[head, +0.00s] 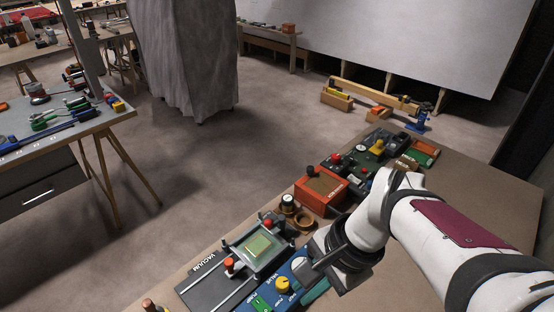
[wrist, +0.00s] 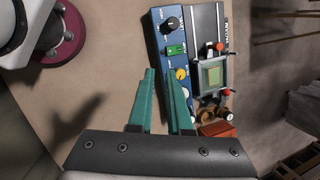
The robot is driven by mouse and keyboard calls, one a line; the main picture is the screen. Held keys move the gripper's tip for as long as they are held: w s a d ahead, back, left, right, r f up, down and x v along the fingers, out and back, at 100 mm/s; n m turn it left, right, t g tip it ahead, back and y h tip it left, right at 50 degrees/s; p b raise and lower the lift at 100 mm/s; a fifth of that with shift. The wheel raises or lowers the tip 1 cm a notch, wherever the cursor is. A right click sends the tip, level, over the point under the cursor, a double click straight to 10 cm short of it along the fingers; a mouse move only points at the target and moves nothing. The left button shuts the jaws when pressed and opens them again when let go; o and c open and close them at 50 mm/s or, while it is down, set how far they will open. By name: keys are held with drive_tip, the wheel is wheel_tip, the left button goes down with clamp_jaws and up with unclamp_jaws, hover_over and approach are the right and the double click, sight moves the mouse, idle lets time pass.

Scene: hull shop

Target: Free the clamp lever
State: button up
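My gripper (wrist: 159,72) is open and empty, its two teal fingers apart. In the wrist view its tips are over the left edge of the blue panel (wrist: 161,45). In the head view the panel (head: 299,270) is partly hidden by my gripper. Beside it, a clear square frame (wrist: 196,77) holds a yellow-green piece (wrist: 214,74) on the dark VACUUM plate (head: 206,285). Red-topped posts stand at its edges, one far (head: 268,223) and one near (head: 229,264). I cannot tell which part is the clamp lever.
The panel carries a yellow knob (wrist: 182,74), a green switch (wrist: 177,49) and a black knob (wrist: 171,24). An orange box (head: 320,190) and further devices stand farther along the bench. The bench top (wrist: 100,95) left of the panel is bare.

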drive_tip(key=w+m, duration=0.2)
drive_tip(key=w, duration=0.2)
drive_tip(key=w+d+f+m+y, duration=0.1)
drive_tip(key=w+m, duration=0.1)
drive_tip(key=w, duration=0.2)
drive_tip(key=w+m+t, duration=0.1)
drive_tip(key=w+m, duration=0.1)
drive_tip(key=w, duration=0.2)
drive_tip(key=shift+d+f+m, duration=0.3)
drive_tip(key=shift+d+f, duration=0.1)
clamp_jaws()
drive_tip(key=w+d+f+m+t+y, duration=0.1)
drive_tip(key=w+d+f+m, duration=0.2)
drive_tip(key=w+m, duration=0.2)
drive_tip(key=w, duration=0.2)
drive_tip(key=shift+w+t, duration=0.3)
drive_tip(key=shift+w, duration=0.1)
approach(271, 226)
wheel_tip(271, 226, down, 4)
drive_tip(key=shift+w+a+f, duration=0.3)
drive_tip(key=shift+w+a, duration=0.1)
drive_tip(key=shift+a, duration=0.1)
drive_tip(key=shift+w+a+f, duration=0.35)
drive_tip(key=shift+a, duration=0.15)
drive_tip(key=shift+w+a+f, duration=0.1)
drive_tip(key=shift+w+a, duration=0.1)
drive_tip(key=shift+a, duration=0.1)
